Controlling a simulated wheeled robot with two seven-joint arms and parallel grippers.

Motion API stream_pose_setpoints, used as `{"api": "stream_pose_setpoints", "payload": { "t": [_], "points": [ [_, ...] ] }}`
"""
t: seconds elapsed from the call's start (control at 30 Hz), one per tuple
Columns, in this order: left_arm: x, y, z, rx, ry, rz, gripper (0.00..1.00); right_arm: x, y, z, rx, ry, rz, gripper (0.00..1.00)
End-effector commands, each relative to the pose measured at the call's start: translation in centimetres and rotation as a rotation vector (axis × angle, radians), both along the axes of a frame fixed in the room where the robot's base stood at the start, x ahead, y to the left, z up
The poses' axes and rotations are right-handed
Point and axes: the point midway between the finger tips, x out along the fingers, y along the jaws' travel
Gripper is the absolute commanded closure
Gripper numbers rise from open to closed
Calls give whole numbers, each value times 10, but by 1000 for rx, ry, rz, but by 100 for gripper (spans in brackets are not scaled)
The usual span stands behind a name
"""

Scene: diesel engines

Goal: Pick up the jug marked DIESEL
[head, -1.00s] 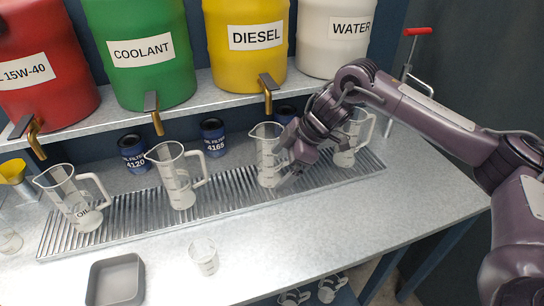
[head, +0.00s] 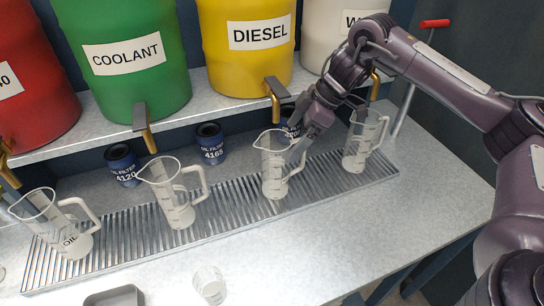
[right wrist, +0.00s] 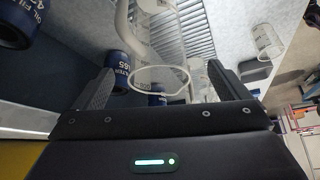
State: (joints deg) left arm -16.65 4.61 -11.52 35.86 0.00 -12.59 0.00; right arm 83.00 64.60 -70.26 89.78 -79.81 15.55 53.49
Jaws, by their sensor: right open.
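Several clear jugs stand upright on the slatted drain tray (head: 232,194). The leftmost jug (head: 62,232) reads OIL. The second jug (head: 174,200) and the fourth jug (head: 362,142) have no label I can read. The third jug (head: 273,170) stands below the yellow DIESEL barrel (head: 252,50); its own marking is not legible. My right gripper (head: 302,142) is open by this jug's upper right, near its handle. In the right wrist view the open fingers (right wrist: 160,90) have a jug rim showing between them; contact cannot be told. My left gripper is out of view.
Oil filter cans (head: 210,143) stand behind the jugs, under the barrel shelf (head: 95,118) and its hanging taps (head: 275,98). A small clear cup (head: 209,284) and a grey bin (head: 115,297) sit at the front. The counter's right front is clear.

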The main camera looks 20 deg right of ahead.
Motion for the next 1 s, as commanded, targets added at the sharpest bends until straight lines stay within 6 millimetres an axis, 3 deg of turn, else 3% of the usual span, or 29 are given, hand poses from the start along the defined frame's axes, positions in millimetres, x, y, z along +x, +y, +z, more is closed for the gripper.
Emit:
{"api": "stream_pose_setpoints", "payload": {
  "t": [0.17,0.53,0.73,1.0],
  "points": [
    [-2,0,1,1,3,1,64,1,3,-4,-1,2,1,5],
    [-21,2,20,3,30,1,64,9,25,-40,-1,5,2,5],
    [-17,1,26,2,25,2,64,15,35,-64,-1,2,1,5],
    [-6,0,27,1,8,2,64,16,37,-68,-1,0,0,5]
  ]
}}
